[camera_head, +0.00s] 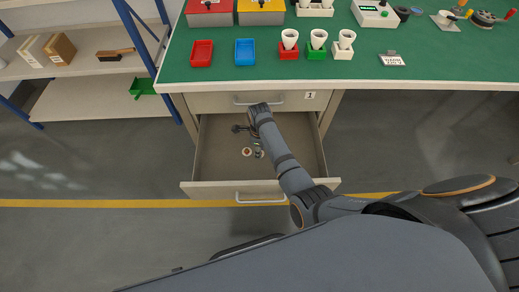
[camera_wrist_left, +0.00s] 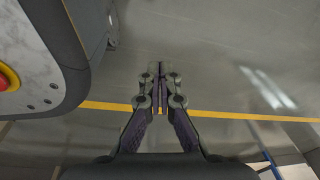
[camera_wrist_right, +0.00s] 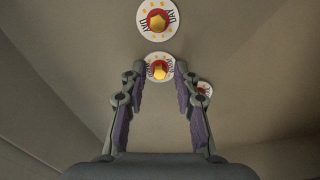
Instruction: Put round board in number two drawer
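The lower drawer (camera_head: 212,172) stands pulled out under a closed drawer marked 1 (camera_head: 205,102); its own label does not show. Inside, toward the middle, lie small round boards (camera_head: 246,152). In the right wrist view they are white discs with a red ring and yellow centre: one at the top (camera_wrist_right: 158,30), one between my fingertips (camera_wrist_right: 160,72), and one partly hidden behind the right finger (camera_wrist_right: 204,87). My right gripper (camera_wrist_right: 159,68) has its fingers apart around the middle disc; contact cannot be told. My left gripper (camera_wrist_left: 160,76) is shut and empty over the floor, outside the head view.
The green-topped bench (camera_head: 440,70) holds a red tray (camera_head: 202,54), a blue tray (camera_head: 245,52), several white cups in coloured holders (camera_head: 289,39) and a tester (camera_head: 374,13). A blue-framed shelf (camera_head: 150,45) stands left. The floor left of the drawer is clear.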

